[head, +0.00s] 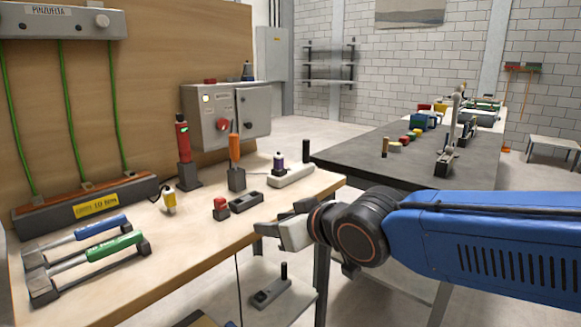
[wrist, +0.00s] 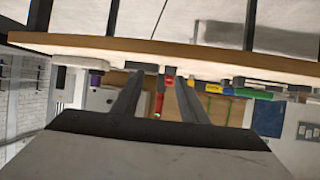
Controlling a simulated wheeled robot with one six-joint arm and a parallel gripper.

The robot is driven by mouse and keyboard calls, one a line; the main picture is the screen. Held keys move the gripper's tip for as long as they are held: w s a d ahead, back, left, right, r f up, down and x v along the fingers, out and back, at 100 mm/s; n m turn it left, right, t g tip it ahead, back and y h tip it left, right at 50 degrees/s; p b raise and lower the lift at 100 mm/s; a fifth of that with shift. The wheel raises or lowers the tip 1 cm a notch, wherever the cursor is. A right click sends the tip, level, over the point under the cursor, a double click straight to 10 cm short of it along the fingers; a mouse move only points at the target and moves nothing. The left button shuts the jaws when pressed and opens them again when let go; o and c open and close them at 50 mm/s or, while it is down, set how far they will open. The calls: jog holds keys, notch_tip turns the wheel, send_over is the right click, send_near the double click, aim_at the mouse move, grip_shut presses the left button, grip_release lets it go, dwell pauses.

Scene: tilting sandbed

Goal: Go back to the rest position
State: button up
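My gripper (head: 272,218) is at the front edge of the wooden workbench (head: 215,235), at the end of my blue arm, pointing left toward the bench. In the wrist view its two dark fingers (wrist: 158,90) stand apart with nothing held between them. The wrist view is turned over, with the bench edge (wrist: 180,50) running across the top. A red tool seen between the fingers is farther back. No marked rest position shows in the frames.
Near the gripper on the bench are a red-topped block (head: 220,208), a dark block (head: 246,202) and an orange screwdriver (head: 235,150). A dark table (head: 420,150) stands behind my arm. Floor shows between bench and table.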

jog(key=s+d+f+m+h, duration=0.1)
jog(key=d+f+h, duration=0.15)
jog(key=d, duration=0.45)
jog(key=s+d+f+m+g+h, duration=0.1)
jog(key=d+f+m, duration=0.15)
jog(key=d, duration=0.35)
jog(key=s+d+f+m+h, duration=0.1)
jog(key=d+f+h, duration=0.15)
jog(key=d, duration=0.45)
jog(key=s+d+f+m+g+h, duration=0.1)
jog(key=s+d+f+g, duration=0.1)
jog(key=s+d+f, duration=0.2)
jog(key=s+d+f+m+g+h, duration=0.1)
jog(key=s+d+f+m+g, duration=0.1)
jog(key=s+d, duration=0.6)
jog(key=shift+s+f, duration=0.7)
jog(key=shift+f, duration=0.15)
jog(key=shift+m, duration=0.25)
